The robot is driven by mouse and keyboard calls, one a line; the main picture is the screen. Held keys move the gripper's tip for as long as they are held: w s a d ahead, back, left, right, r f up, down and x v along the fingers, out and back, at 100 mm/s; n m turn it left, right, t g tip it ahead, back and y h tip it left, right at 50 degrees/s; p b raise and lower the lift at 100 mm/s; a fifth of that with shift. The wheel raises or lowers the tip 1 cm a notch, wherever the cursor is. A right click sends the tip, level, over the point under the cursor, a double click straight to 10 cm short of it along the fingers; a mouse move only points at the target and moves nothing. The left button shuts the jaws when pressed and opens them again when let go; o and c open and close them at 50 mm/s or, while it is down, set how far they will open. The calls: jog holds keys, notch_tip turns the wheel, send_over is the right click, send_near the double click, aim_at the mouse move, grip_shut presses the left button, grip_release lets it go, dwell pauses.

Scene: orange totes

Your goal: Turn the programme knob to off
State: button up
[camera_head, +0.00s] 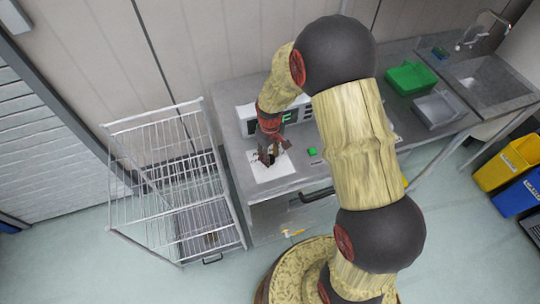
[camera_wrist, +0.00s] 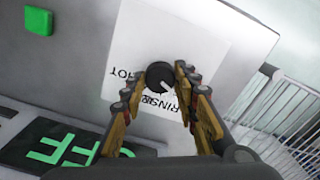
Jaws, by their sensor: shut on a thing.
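The black round programme knob (camera_wrist: 160,75) sits on a white label in the wrist view. A pale pointer mark shows on its lower right edge. The label (camera_wrist: 205,45) carries the words HOT, to the knob's left, and RINSE, to its right, both rotated in this view; another word under the knob is partly covered. My gripper (camera_wrist: 157,82) is shut on the knob, one finger at each side. In the head view my gripper (camera_head: 268,157) is over the white label (camera_head: 285,170) on the counter, and the knob is hard to make out there.
A dark display with green letters (camera_wrist: 65,150) is partly hidden in the wrist view. A green button (camera_wrist: 39,21) is near the label. A wire rack (camera_head: 170,180) stands left of the counter. A green tote (camera_head: 410,78), a grey tray (camera_head: 438,108) and a sink are at right.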

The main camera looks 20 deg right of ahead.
jog(key=o, duration=1.2)
jog(key=shift+c, duration=0.2)
notch_tip(320, 180, up, 12)
dwell(0.5)
jog(key=s+r+m+t+b, duration=0.2)
jog(key=s+r+b, duration=0.2)
jog(key=s, duration=0.7)
jog(key=s+r+m+t+b, duration=0.2)
jog(key=s+r+b, duration=0.3)
jog(key=s+r, duration=0.4)
jog(key=shift+s+m+t, duration=0.3)
jog(key=shift+s+t, duration=0.5)
jog(key=shift+s, duration=0.45)
